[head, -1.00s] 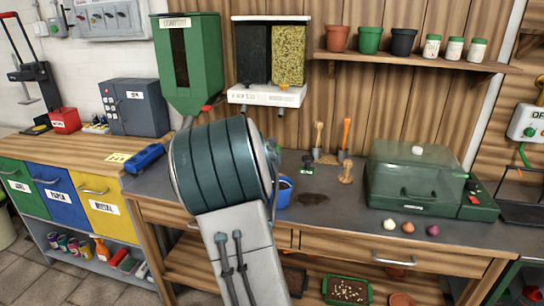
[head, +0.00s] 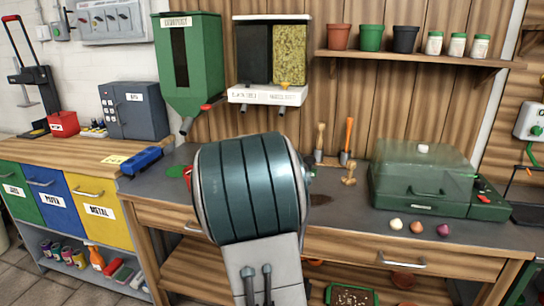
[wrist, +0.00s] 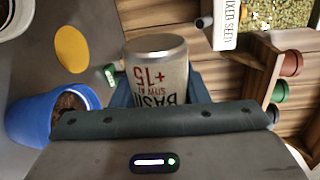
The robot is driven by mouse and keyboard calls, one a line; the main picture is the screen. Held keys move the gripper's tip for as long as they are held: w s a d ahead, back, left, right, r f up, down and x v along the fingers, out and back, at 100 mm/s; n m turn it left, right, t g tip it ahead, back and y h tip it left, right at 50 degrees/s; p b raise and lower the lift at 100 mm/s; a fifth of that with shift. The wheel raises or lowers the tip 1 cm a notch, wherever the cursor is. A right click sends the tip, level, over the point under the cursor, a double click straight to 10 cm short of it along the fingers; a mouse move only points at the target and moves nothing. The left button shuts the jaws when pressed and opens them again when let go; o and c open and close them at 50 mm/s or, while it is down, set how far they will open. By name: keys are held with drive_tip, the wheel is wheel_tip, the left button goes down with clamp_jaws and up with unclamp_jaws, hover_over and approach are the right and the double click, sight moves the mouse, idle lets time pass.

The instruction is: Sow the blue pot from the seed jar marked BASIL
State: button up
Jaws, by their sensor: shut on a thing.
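The blue pot (wrist: 32,122) stands at the left of that view, with dark soil showing inside. The jar is beside the pot and apart from it in the picture, not over its opening. No seed is seen falling. In the head view my arm hides the gripper, the jar and the blue pot.
A seed dispenser (head: 268,95) and a green hopper (head: 222,82) hang behind the bench. A green propagator (head: 425,200) and several bulbs stand right. A shelf (head: 415,57) holds pots and jars. A yellow disc (wrist: 71,55) lies on the bench.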

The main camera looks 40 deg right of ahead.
drive_tip(key=shift+f+m+b, duration=0.3)
drive_tip(key=shift+m+b, duration=0.4)
drive_tip(key=shift+b, duration=0.65)
drive_tip(key=shift+r+m+b, duration=0.1)
drive_tip(key=shift+m+b, duration=0.2)
drive_tip(key=shift+b, duration=0.1)
drive_tip(key=shift+r+p, duration=0.15)
drive_tip(key=shift+p, duration=0.25)
